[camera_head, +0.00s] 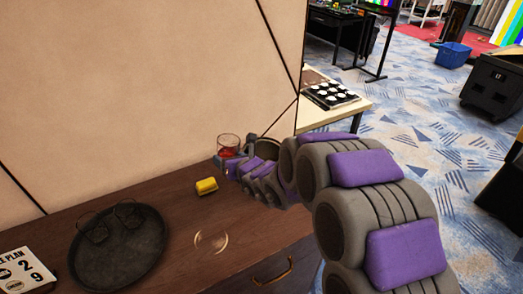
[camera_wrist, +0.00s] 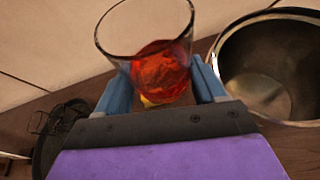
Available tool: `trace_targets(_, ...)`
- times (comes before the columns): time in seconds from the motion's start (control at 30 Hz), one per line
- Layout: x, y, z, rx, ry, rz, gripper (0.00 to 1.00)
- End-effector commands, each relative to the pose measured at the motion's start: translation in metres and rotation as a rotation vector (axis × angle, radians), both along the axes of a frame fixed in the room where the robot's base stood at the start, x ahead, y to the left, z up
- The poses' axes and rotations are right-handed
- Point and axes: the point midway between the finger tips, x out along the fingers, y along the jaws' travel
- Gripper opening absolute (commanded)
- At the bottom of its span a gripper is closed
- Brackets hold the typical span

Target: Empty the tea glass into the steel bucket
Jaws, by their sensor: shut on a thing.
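The tea glass (camera_head: 229,142) is clear with red-orange tea in its lower part. In the wrist view the glass (camera_wrist: 150,35) stands between the two blue fingers of my gripper (camera_wrist: 162,85), which is shut on it. It looks roughly upright, with tea inside. The steel bucket (camera_wrist: 232,80) is just right of the gripper in the wrist view, its round mouth open and its inside looking empty where visible. In the head view the bucket (camera_head: 262,143) is mostly hidden behind my arm, and my gripper (camera_head: 226,158) is at the cabinet's back near the wall.
A yellow block (camera_head: 207,186) lies on the brown cabinet top (camera_head: 180,215), in front of the glass. A pale ring (camera_head: 211,241) marks the wood. A wall (camera_head: 130,90) rises behind.

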Motion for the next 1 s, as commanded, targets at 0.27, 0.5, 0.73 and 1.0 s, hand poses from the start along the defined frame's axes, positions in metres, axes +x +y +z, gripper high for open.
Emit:
trace_targets(0.27, 0.003, 0.004, 0.017, 0.1, 0.063, 0.001, 0.25)
trace_targets(0.5, 0.007, -0.003, 0.026, 0.181, 0.118, -0.001, 0.25)
trace_targets(0.73, 0.01, -0.012, 0.034, 0.266, 0.166, 0.0, 0.25)
trace_targets(1.0, 0.014, -0.013, 0.039, 0.357, 0.223, 0.002, 0.25)
